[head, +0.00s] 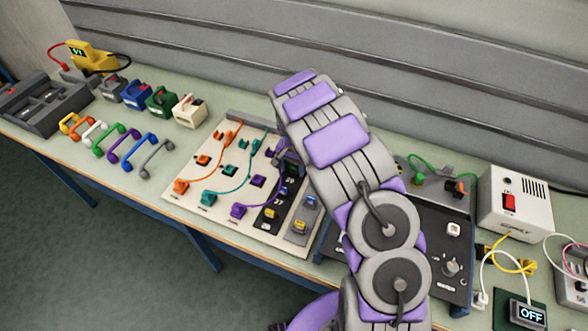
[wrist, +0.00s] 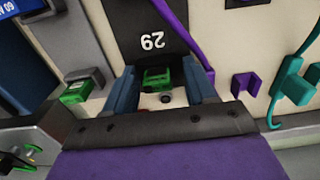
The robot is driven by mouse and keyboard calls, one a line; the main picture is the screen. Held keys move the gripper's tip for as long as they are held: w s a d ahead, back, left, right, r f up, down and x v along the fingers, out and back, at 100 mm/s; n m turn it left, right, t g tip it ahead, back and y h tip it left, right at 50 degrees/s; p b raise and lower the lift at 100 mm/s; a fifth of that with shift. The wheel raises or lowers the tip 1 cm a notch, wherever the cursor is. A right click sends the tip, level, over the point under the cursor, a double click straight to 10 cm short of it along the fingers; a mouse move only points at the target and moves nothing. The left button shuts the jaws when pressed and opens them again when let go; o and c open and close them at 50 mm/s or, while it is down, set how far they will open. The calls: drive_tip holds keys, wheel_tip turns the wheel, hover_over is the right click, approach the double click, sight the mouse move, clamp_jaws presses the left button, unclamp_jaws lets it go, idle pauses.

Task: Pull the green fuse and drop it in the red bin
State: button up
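In the wrist view, the two blue-grey fingers of my gripper (wrist: 162,80) stand apart, one on each side of a green fuse (wrist: 158,78). The fuse is at the end of a black strip marked 29 (wrist: 150,35). I see narrow gaps beside it and no clear grip. A second green block (wrist: 76,93) sits to the left under a dark handle. In the head view, my gripper (head: 288,160) is low over the far part of the fuse board (head: 215,205), and my arm hides part of that area. No red bin shows in either view.
Loose coloured handles (head: 112,140) and several coloured blocks (head: 160,100) lie left on the bench. A white box with a red switch (head: 509,202) and a dark control panel (head: 445,240) stand right. A grey ribbed wall (head: 200,45) runs behind.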

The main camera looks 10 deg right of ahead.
sight(293, 165)
drive_tip(key=shift+d, duration=0.1)
clamp_jaws()
drive_tip(key=o, duration=0.6)
unclamp_jaws()
drive_tip(key=shift+c, duration=0.2)
drive_tip(key=shift+r, duration=0.15)
wheel_tip(293, 165, up, 17)
drive_tip(key=p, duration=0.2)
drive_tip(key=shift+p, duration=0.3)
